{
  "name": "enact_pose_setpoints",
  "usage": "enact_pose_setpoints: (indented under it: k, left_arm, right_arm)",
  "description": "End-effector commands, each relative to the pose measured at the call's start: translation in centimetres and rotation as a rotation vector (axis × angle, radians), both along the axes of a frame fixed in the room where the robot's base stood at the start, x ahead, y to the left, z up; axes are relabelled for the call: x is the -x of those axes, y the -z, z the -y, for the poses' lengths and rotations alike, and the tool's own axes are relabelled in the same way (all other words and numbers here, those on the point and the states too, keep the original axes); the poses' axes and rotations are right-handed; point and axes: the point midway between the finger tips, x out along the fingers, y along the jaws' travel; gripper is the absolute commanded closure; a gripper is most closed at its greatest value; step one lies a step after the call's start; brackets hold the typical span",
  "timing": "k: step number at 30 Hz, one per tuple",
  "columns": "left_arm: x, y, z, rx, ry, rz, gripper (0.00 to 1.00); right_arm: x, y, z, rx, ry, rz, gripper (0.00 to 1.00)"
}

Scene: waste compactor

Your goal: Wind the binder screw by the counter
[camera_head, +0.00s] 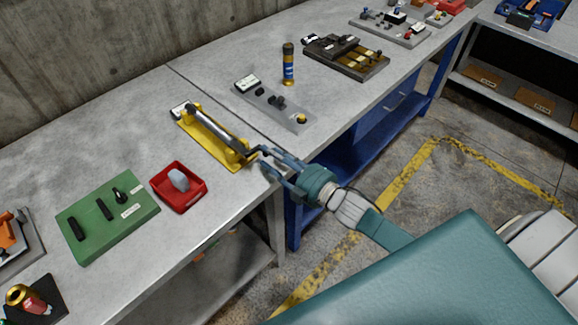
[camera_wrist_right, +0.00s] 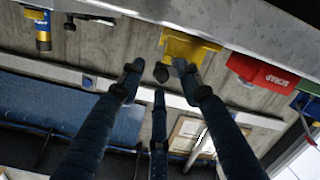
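The binder (camera_head: 212,138) is a yellow frame with a grey screw rod along it, lying on the near workbench. A small dark-and-white piece at its far left end may be the counter (camera_head: 180,111); no reading can be made out. My right gripper (camera_head: 258,158) is at the binder's near right end, with its fingers apart. In the right wrist view the fingers (camera_wrist_right: 158,72) are spread on either side of a dark round knob (camera_wrist_right: 161,73) in front of the yellow end plate (camera_wrist_right: 188,48). I cannot tell whether they touch it. My left gripper is not in view.
A red tray (camera_head: 180,199) with a grey piece and a green board (camera_head: 82,238) lie left of the binder. A grey plate (camera_head: 268,105) and a blue-and-gold canister (camera_head: 288,64) stand beyond it. The bench edge runs close beneath my right gripper.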

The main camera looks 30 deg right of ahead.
Motion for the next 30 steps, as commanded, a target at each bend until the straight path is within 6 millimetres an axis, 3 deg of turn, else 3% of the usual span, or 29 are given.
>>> enact_pose_setpoints:
  k: [6,13,30]
  left_arm:
    - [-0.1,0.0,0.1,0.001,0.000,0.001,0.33]
    - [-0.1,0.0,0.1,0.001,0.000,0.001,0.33]
    - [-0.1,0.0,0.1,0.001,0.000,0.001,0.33]
  right_arm:
    - [4.7,-0.3,1.7,0.001,0.000,-0.004,0.65]
    - [7.8,-0.7,2.9,0.001,0.001,-0.003,0.65]
    - [8.6,-0.9,3.2,0.000,0.001,-0.001,0.65]
